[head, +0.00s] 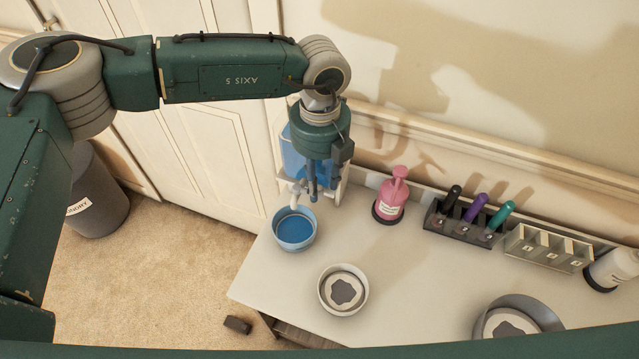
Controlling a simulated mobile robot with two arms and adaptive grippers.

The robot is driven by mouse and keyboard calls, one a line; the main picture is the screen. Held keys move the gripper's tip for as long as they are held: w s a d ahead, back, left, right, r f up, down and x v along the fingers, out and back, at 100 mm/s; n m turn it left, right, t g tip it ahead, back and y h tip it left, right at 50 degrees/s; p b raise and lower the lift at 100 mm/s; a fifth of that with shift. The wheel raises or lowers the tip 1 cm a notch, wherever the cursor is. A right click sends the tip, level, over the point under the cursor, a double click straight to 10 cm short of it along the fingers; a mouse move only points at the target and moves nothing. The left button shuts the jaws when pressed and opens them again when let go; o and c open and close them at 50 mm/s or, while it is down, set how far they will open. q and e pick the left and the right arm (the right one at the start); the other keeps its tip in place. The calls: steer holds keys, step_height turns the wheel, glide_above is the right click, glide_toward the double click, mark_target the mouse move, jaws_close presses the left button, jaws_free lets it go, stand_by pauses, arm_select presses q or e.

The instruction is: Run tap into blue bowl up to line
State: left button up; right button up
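The blue bowl (281,240) stands at the left end of the white table, with blue liquid inside. A fill line cannot be made out. A white tap (295,190) sits just above the bowl's back, below a blue tank (296,155) in a pale frame. My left gripper (312,196) points down in front of the tank, close beside the tap. Its fingers look narrow and edge-on, so their opening is unclear, as is any contact with the tap. The arm hides part of the tank. My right gripper is out of view.
A white bowl (325,303) with dark contents and a grey bowl (540,309) stand at the front. A pink pump bottle (391,197), a dark rack (459,229) with colored-handled tools, a pale compartment box (548,248) and a white bottle (615,266) line the back.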

mark_target(320, 188)
arm_select(q)
step_height(320, 188, up, 10)
stand_by(0.3)
steer(key=shift+r, duration=0.1)
